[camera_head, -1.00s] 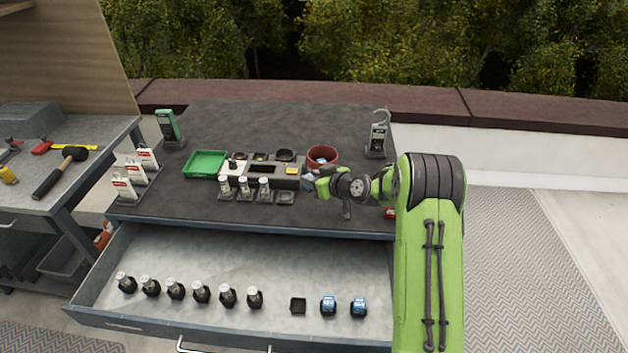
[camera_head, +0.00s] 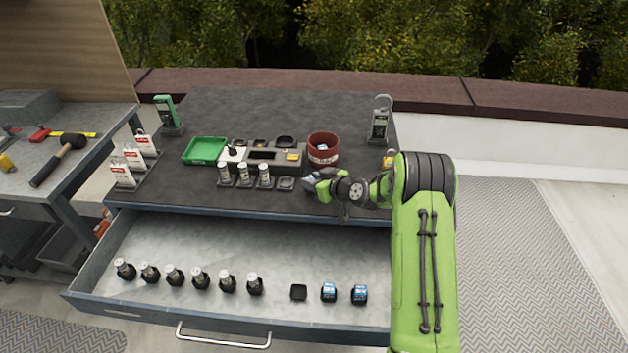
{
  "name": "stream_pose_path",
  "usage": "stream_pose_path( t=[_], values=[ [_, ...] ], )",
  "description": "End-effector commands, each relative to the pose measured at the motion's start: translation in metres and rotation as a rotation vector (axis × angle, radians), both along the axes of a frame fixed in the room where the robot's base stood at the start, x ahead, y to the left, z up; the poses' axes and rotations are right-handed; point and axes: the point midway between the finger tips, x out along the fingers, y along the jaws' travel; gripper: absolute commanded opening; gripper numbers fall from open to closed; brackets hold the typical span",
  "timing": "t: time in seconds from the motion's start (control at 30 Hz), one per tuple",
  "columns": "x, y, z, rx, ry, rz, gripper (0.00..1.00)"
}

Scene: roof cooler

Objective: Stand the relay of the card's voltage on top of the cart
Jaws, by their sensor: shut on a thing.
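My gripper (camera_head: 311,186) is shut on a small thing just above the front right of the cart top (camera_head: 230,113). Only a pale blue sliver of it shows at the fingertips; it looks like a relay, but most of it is hidden. Two black relays with blue tops, one (camera_head: 329,292) left of the other (camera_head: 359,294), stand in the open drawer (camera_head: 190,258). An empty black socket (camera_head: 298,292) is left of them. White cards with red print, front (camera_head: 122,174), middle (camera_head: 133,157) and back (camera_head: 145,143), stand at the cart's left edge; their text is unreadable.
Several dark, silver-topped parts (camera_head: 200,280) line the drawer. A green tray (camera_head: 205,151), a grey block (camera_head: 262,155), small silver-topped cylinders (camera_head: 243,174) and a red cup (camera_head: 323,149) stand on the cart. Meters stand at the back left (camera_head: 166,112) and right (camera_head: 380,122). The back middle is clear.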

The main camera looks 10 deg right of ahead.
Motion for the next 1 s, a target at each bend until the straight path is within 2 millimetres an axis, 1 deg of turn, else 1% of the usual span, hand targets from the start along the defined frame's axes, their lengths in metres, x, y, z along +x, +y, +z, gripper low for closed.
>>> stream_pose_path(
  t=[0.6,0.63,0.8,0.83,1.0],
  values=[
    [-0.0001,0.0000,-0.0112,0.000,0.000,0.000,0.00],
    [-0.0001,0.0000,-0.0112,0.000,0.000,0.000,0.33],
    [0.0000,0.0000,-0.0104,0.000,0.000,0.000,0.59],
    [0.0000,0.0000,-0.0104,0.000,0.000,0.000,0.61],
    [0.0000,0.0000,-0.0104,0.000,0.000,0.000,0.61]
  ],
)
